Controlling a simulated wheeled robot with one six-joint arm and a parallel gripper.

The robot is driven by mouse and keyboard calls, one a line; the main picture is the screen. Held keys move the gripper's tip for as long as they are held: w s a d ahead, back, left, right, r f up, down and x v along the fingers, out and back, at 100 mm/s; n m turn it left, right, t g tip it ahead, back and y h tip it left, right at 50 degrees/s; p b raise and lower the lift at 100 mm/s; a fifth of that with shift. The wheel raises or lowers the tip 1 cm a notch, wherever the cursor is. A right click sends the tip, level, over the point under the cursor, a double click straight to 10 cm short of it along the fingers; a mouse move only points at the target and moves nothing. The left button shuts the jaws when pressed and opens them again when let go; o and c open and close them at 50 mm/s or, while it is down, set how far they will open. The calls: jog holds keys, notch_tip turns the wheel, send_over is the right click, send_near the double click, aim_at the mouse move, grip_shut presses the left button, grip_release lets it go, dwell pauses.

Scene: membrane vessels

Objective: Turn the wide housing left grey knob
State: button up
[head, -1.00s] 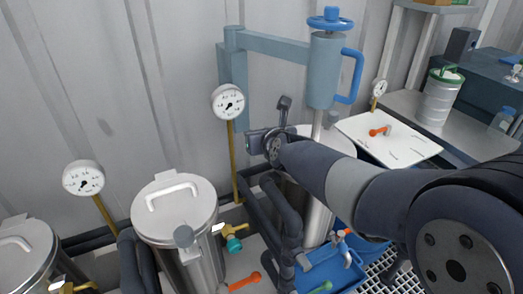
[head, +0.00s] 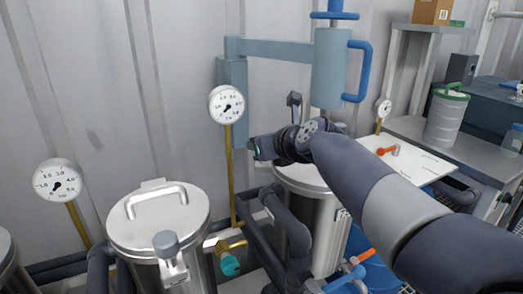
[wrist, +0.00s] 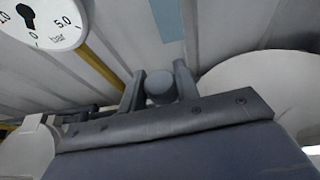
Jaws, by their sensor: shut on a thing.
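The wide housing (head: 325,235) stands in the middle of the head view, a steel vessel partly behind my arm. Its pale lid shows on the right of the wrist view (wrist: 262,88). My gripper (wrist: 159,88) is shut on a round grey knob (wrist: 160,86), with one finger on each side of it. In the head view my gripper (head: 256,149) is at the left of the wide housing and hides the knob.
A steel vessel (head: 160,220) with a handled lid and its own grey knob (head: 166,243) stands to the left. A gauge (head: 227,105) on a brass pipe rises behind my gripper. Dark pipes run between the vessels.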

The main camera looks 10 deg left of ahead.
jog(key=shift+d+f+g+y, duration=0.1)
jog(key=shift+f+g+y, duration=0.15)
jog(key=shift+g+y, duration=0.05)
jog(key=shift+r+n+g+y, duration=0.1)
jog(key=shift+n+g+y, duration=0.35)
jog(key=shift+n, duration=0.45)
jog(key=shift+r+n+g+y+p, duration=0.2)
jog(key=shift+n+g+y+p, duration=0.55)
jog(key=shift+n+g, duration=0.55)
jog(key=o, duration=1)
jog(key=shift+b, duration=0.4)
